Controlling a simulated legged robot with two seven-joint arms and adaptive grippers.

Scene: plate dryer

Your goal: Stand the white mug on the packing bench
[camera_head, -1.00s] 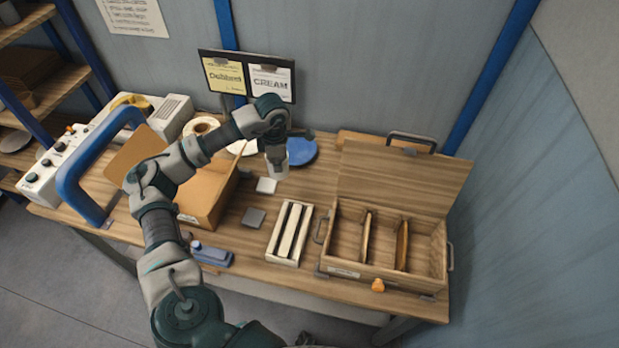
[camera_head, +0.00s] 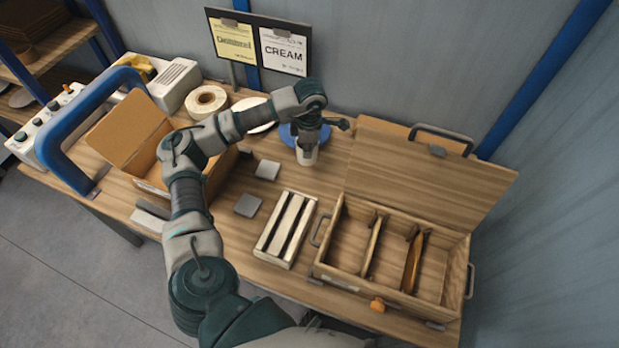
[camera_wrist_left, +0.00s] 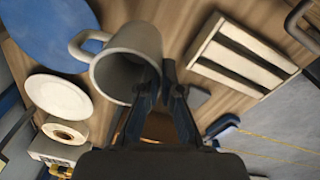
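The white mug (camera_head: 307,156) is upright under my left gripper (camera_head: 308,138), in front of the blue plate, in the head view. The left wrist view shows the mug (camera_wrist_left: 128,62) large, its mouth towards the camera and its handle to the left. The fingers of the left gripper (camera_wrist_left: 160,78) are close together at the mug's near wall, one inside the mouth and one outside, with the wall between them. Whether the mug's base touches the packing bench (camera_head: 345,150) cannot be told. My right gripper is not in view.
The blue plate (camera_head: 287,133) and a white plate (camera_head: 256,111) lie close by. A divided wooden box (camera_head: 393,262) with its lid open stands right, a slatted rack (camera_head: 286,229) in front, and a cardboard box (camera_head: 130,131) left. Two grey squares lie between.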

